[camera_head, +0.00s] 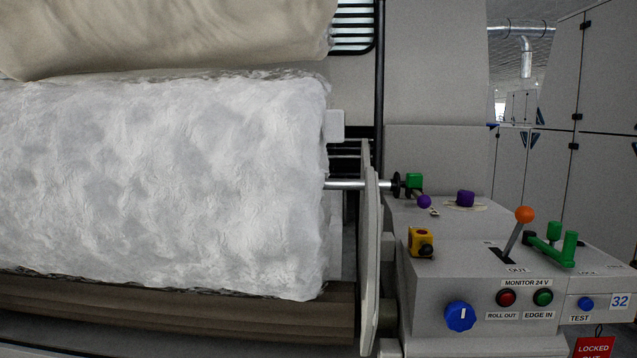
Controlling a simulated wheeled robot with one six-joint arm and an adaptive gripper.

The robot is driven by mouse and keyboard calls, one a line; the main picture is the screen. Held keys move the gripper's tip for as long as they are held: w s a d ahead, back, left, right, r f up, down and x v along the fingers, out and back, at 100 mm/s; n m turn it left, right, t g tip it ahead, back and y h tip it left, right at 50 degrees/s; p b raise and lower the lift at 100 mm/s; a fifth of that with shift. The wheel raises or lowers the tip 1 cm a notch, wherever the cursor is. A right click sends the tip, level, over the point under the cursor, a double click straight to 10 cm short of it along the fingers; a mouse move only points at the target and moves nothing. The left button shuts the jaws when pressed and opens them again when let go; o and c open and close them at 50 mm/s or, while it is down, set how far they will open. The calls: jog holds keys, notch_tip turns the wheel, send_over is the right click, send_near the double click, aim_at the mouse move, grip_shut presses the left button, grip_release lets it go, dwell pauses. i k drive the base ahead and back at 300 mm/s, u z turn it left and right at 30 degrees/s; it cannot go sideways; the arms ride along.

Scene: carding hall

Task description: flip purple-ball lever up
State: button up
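The purple ball (424,201) of the lever is at the end of a short arm, just below a green block (413,181) near the end of a metal shaft. It sits above the back left of the grey control console (421,285). The lever's arm is mostly hidden or too small to make out, so its exact tilt is hard to tell. A separate purple knob (465,198) stands to its right on the console top. My gripper is not in view.
A large white fibre roll (160,185) fills the left. The console carries an orange-ball lever (524,215), green handles (568,248), a yellow switch box (421,242), a blue knob (460,316) and buttons. A red locked-out tag (594,347) hangs at lower right.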

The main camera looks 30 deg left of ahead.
aim_at(424, 202)
jog(key=u, duration=0.5)
jog(key=i, duration=0.7)
jog(key=z, duration=0.95)
jog(key=k, duration=1.1)
jog(key=u, duration=1.2)
jog(key=i, duration=0.5)
